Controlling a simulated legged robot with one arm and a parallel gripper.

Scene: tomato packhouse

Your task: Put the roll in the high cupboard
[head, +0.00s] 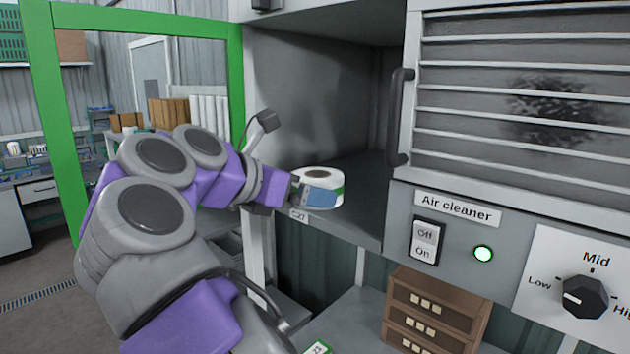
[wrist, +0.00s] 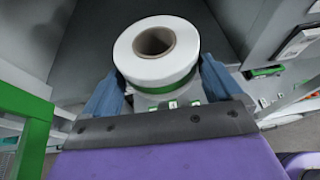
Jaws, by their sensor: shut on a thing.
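A white roll (head: 318,174) with a brown core and a green stripe is held in my gripper (head: 320,196). In the wrist view the roll (wrist: 156,62) sits between the two blue fingers of my gripper (wrist: 158,88), which press on its sides. The roll is upright, with its core opening facing up. In the head view it is at the front edge of an open grey cupboard (head: 372,172). I cannot tell whether it touches the cupboard floor. The visible part of the cupboard looks empty.
An air cleaner (head: 455,212) with a louvred front, a switch and a knob is right of the opening. A dark handle (head: 398,118) stands at the opening's right edge. A brown drawer box (head: 435,310) is below. A green frame (head: 52,120) stands at left.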

